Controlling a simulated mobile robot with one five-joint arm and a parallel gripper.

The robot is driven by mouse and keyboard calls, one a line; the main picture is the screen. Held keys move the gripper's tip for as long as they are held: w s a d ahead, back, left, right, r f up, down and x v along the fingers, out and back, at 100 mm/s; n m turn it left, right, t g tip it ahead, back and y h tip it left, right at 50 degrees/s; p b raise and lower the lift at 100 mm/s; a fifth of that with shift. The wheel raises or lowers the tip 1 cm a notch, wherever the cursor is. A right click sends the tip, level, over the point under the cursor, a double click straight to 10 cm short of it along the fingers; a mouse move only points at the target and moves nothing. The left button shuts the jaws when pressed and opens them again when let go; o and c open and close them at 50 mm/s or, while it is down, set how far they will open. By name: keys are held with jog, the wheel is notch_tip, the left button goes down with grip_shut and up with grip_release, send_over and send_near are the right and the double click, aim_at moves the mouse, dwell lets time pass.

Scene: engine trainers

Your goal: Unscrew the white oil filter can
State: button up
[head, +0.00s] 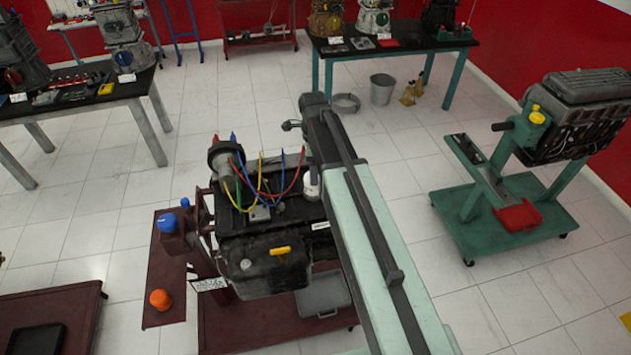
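The white oil filter can (312,183) is on the right side of the dark engine (265,262). My arm covers part of it from the right, so only its left part shows. The engine is on a dark red stand (230,325) and carries red, blue and yellow wires. My arm crosses the view from the lower right, and its dark far end reaches up past the can. A small dark part sticks out left at that end. I cannot make out my gripper's fingers, nor whether they touch anything.
A blue cap (166,222) and an orange cap (160,299) are on the stand's left side. A grey case (322,296) lies on its base. A green engine stand (530,225) with a red tray is right.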

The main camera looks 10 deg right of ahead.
notch_tip(320, 180, down, 7)
jog(key=b, duration=0.6)
jog(key=shift+f, duration=0.15)
jog(key=c, duration=1.4)
